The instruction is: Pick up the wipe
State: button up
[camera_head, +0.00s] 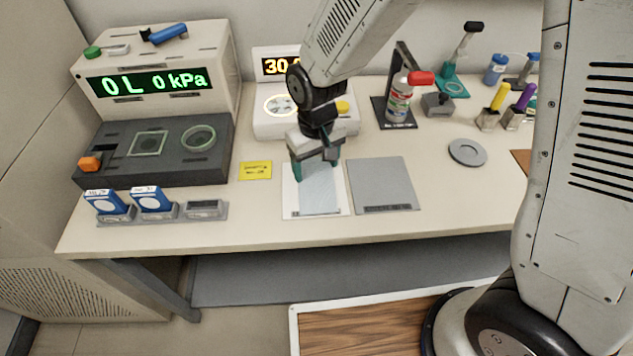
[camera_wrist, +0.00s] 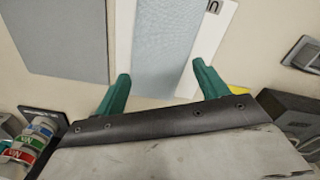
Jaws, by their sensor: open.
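The wipe (camera_head: 320,197) is a pale blue rectangle lying on a white sheet (camera_head: 291,206) on the table. It also shows in the wrist view (camera_wrist: 168,45), running between my fingers toward the top edge. My gripper (camera_head: 317,172) has green fingertips and hangs over the far end of the wipe. In the wrist view the fingertips of my gripper (camera_wrist: 162,82) are wide apart, one on each side of the wipe, with nothing held. I cannot tell whether the fingertips touch the table.
A grey mat (camera_head: 383,184) lies just right of the white sheet. A yellow note (camera_head: 255,170) lies to the left.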

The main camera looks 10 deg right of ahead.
aim_at(316, 184)
jog(key=shift+f, duration=1.9)
jog(key=shift+c, duration=0.4)
jog(key=shift+s, duration=0.1)
grip_shut()
notch_tip(316, 184, up, 12)
